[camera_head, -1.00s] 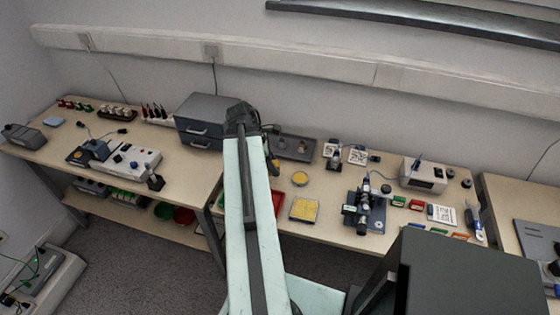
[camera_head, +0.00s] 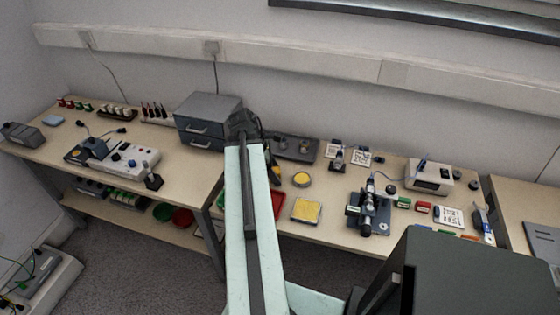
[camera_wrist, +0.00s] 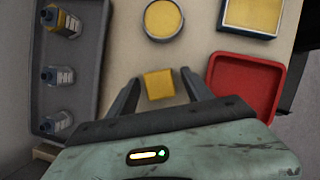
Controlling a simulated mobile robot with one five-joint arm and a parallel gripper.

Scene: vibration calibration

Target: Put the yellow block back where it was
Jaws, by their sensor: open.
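The yellow block (camera_wrist: 159,84) lies on the bench top in the wrist view. My gripper (camera_wrist: 159,78) is open around it, with one finger on each side and a narrow gap showing at both sides. Whether the fingers are down at the block's height is hard to tell. In the head view my arm covers the block's spot, and the gripper itself is mostly hidden behind the arm's end.
In the wrist view a grey tray (camera_wrist: 93,77) with several bottles stands left, a red tray (camera_wrist: 276,66) right. A round yellow-filled dish (camera_wrist: 163,18) and a square yellow-filled container (camera_wrist: 252,15) lie beyond. A microscope-like device (camera_head: 368,210) stands right on the bench.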

